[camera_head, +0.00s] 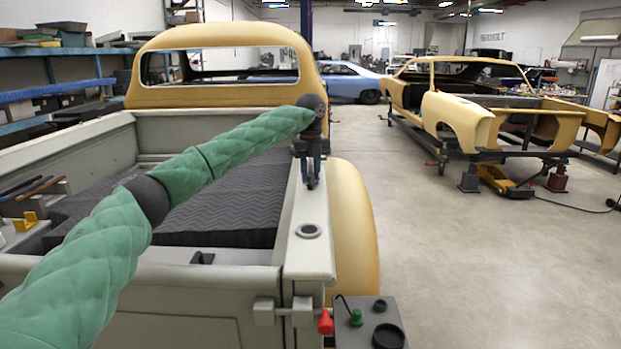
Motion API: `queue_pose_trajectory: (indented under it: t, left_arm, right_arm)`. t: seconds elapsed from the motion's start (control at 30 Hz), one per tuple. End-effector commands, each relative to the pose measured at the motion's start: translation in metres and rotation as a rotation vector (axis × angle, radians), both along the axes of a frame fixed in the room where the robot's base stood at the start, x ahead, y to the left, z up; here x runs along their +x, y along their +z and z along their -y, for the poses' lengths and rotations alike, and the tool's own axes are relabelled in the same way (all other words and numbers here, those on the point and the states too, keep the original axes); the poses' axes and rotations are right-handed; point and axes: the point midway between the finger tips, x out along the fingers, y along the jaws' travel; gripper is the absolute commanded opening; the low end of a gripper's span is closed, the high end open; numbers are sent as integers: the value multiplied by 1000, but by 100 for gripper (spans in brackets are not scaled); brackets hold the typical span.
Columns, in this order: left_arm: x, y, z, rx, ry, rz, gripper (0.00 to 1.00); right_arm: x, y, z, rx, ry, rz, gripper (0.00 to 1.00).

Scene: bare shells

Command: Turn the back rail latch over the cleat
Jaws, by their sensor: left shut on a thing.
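My left arm, in a green padded sleeve, reaches in from the left across the truck bed. My left gripper (311,178) points down at the top of the bed's right side rail (308,258), far along it. It is shut on the back rail latch, which is mostly hidden by the fingers. I cannot make out the latch's angle or the cleat beside it. A red-tipped handle (325,322) sits by grey blocks at the near tailgate corner. My right gripper is not in view.
A dark ribbed mat (235,205) lies in the bed. A grey box with a green knob (356,318) stands at the near right corner. A round socket (309,231) is in the rail. The floor to the right is clear up to a yellow car shell (455,108).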

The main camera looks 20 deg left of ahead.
Motion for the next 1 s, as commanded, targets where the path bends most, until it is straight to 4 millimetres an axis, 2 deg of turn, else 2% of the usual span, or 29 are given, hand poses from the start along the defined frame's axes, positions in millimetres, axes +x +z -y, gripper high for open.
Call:
queue_pose_trajectory:
  t: [0.1, 0.3, 0.6, 1.0]
  left_arm:
    - [1, 0, 0, -2, 102, 4, 2]
    - [1, 1, -1, -2, 255, 4, 2]
    - [1, 3, -1, -1, 400, 4, 2]
    - [1, 3, 0, -2, 448, 3, 2]
  right_arm:
    - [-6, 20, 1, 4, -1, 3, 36]
    - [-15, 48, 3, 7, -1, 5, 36]
    - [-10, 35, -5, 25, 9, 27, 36]
    - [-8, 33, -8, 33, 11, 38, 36]
